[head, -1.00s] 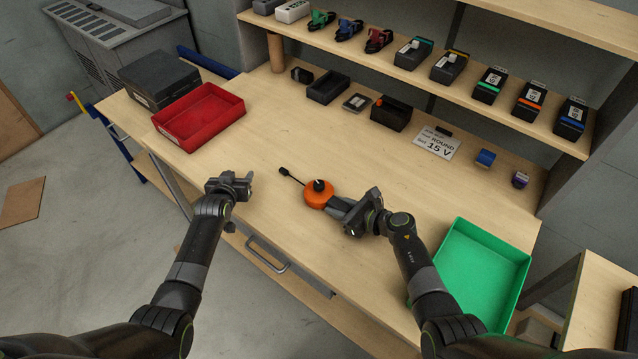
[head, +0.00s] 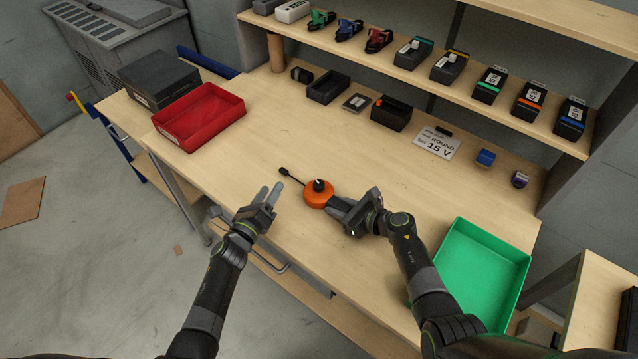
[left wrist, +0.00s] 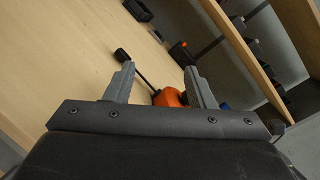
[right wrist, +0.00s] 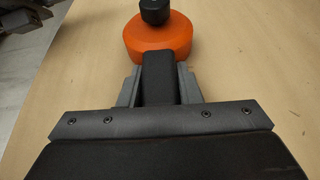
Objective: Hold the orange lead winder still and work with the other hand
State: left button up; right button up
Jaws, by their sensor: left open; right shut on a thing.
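The orange lead winder (head: 316,198), a round body with a black knob on top, rests on the bench near its front edge. A short black lead with a black plug end (head: 284,172) sticks out from it toward the upper left. My right gripper (head: 343,206) is shut on the winder's dark handle, which shows between the jaws in the right wrist view (right wrist: 158,78). My left gripper (head: 273,190) is open and empty, just left of the winder and apart from it. In the left wrist view the lead (left wrist: 139,74) and the winder (left wrist: 168,98) show beyond the open fingers.
A red tray (head: 199,141) is at the left and a green tray (head: 528,262) at the right. Black boxes, a small pad and a "ROUND 15 V" card (head: 437,142) stand behind. A shelf above holds coiled leads and chargers. The bench between is clear.

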aim_at(314, 187)
pick_arm(q)
jog(key=s+d+m+h, duration=0.1)
jog(key=d+m, duration=0.1)
jog(key=m, duration=0.1)
jog(key=s+d+f+m+g+h, duration=0.1)
jog(key=s+m, duration=0.1)
jog(key=m, duration=0.2)
jog(key=s+d+m+g+h, duration=0.1)
jog(key=s+d+m+h, duration=0.1)
jog(key=m, duration=0.2)
jog(key=shift+d+f, duration=0.25)
jog(key=shift+d, duration=0.1)
jog(key=shift+x, duration=5.95)
jog(key=shift+d+f, duration=0.1)
jog(key=shift+f, duration=0.1)
jog(key=c, duration=1)
jog(key=shift+m+g+h, duration=1.6)
jog(key=shift+g+h, duration=0.1)
jog(key=shift+g, duration=0.1)
jog(key=o, duration=1)
